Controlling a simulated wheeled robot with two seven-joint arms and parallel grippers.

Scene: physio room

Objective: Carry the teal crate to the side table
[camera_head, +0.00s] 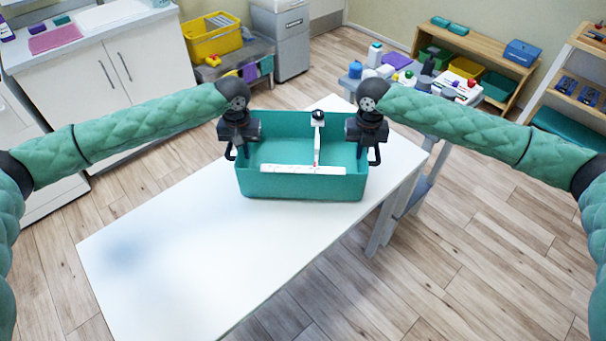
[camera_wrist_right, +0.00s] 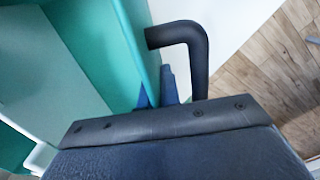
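The teal crate (camera_head: 300,187) is at the far part of the white table (camera_head: 190,245); whether its base touches the top is unclear. My right gripper (camera_head: 364,150) is at the right wall. In the right wrist view its blue fingers (camera_wrist_right: 158,92) lie close on either side of the crate wall (camera_wrist_right: 130,45), beside a black bent handle (camera_wrist_right: 190,35). Which table is the side table is unclear.
A low table with bottles and cups (camera_head: 405,83) stands beyond the white table, at right. A yellow bin (camera_head: 212,42) sits on a grey bench at back left. Wooden shelves (camera_head: 480,45) stand at back right. Bare floor (camera_head: 480,260) lies at right.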

